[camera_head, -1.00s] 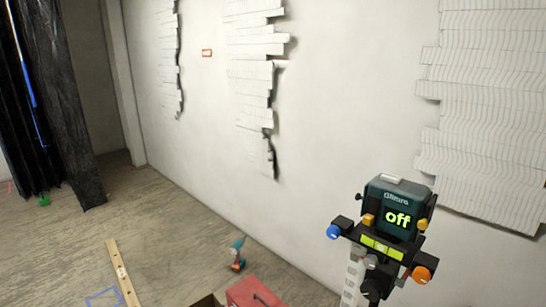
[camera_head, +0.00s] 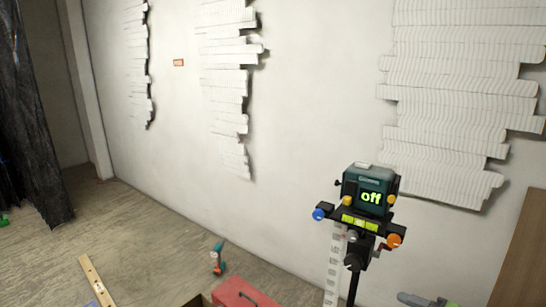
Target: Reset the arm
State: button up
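Neither my arm nor my gripper can be made out for sure in the head view. A grey shape (camera_head: 428,300) is cut off by the bottom edge at the right, and I cannot tell what it is. White layered wall reliefs hang on the pale wall: one at the left (camera_head: 139,60), one in the middle (camera_head: 228,85) and a wide one at the right (camera_head: 450,110).
A dark device (camera_head: 368,190) reading "off" stands on a tripod before the wall. A red toolbox (camera_head: 240,293), a teal drill (camera_head: 217,259) and a wooden strip (camera_head: 97,280) are on the floor. A black sheet (camera_head: 35,160) hangs left; a brown panel (camera_head: 525,250) stands right.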

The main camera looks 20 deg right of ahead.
jog(key=a+r+n+g+h+p, duration=0.1)
jog(key=a+r+n+g, duration=0.2)
jog(key=a, duration=0.5)
jog(key=a+r+n+g+h, duration=0.1)
jog(key=a+r+n+g, duration=0.25)
jog(key=a, duration=0.45)
jog(key=a+r+n+g+h+p, duration=0.15)
jog(key=a+n+g, duration=0.25)
jog(key=a, duration=0.4)
jog(key=s+a+r+n+t+h, duration=0.1)
jog(key=s+a+r+n, duration=0.1)
jog(key=s, duration=0.5)
jog(key=s+a+r+n+t+h+p, duration=0.1)
jog(key=s+a+r+n, duration=0.1)
jog(key=s+a+r, duration=0.2)
jog(key=s+r, duration=0.1)
jog(key=s, duration=0.2)
jog(key=shift+s+a+r+h, duration=0.2)
jog(key=shift+s+h, duration=0.1)
jog(key=shift+h, duration=0.05)
